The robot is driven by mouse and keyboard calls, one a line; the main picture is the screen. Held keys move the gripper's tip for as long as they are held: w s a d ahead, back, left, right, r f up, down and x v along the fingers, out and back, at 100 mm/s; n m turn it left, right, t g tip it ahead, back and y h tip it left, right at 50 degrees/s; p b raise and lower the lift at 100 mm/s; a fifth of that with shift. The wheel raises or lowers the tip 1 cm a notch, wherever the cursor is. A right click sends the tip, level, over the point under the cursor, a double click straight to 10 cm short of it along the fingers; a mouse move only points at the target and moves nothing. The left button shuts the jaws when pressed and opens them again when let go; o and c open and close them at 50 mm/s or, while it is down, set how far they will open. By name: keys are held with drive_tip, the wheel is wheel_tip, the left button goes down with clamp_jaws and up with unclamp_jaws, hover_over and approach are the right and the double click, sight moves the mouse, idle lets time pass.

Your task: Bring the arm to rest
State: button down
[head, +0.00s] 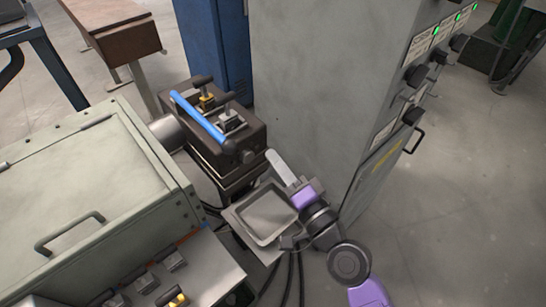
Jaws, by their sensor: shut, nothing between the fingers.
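My arm comes in from the bottom edge, right of the middle, in the head view, with purple and dark grey links. It reaches up and left to my gripper (273,159), which has pale grey fingers beyond a purple section. The gripper is shut and seems to hold nothing. In the picture it lies at the upper right of a shallow metal tray (240,214), between a dark box with a blue handle (197,118) and the tall grey cabinet (310,90). I cannot tell whether it touches any of them. No copper spool is recognisable.
A grey-green machine with a handled lid (90,190) fills the left. The cabinet carries green lights, knobs and a side handle (416,139). A blue locker (217,45) and a brown bench (122,35) stand behind. Open floor (470,210) lies at the right.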

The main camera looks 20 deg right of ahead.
idle(0.4)
drive_tip(key=s+d+f+n+g+h, duration=0.1)
drive_tip(key=s+n, duration=0.5)
drive_tip(key=s, duration=1.1)
drive_tip(key=s+d+f+n+g+h, duration=0.1)
drive_tip(key=s+n, duration=0.5)
drive_tip(key=s, duration=1)
drive_tip(key=shift+s+d+f+g+h, duration=0.3)
drive_tip(key=shift+s+f+g+h, duration=0.15)
drive_tip(key=shift+f+g, duration=0.6)
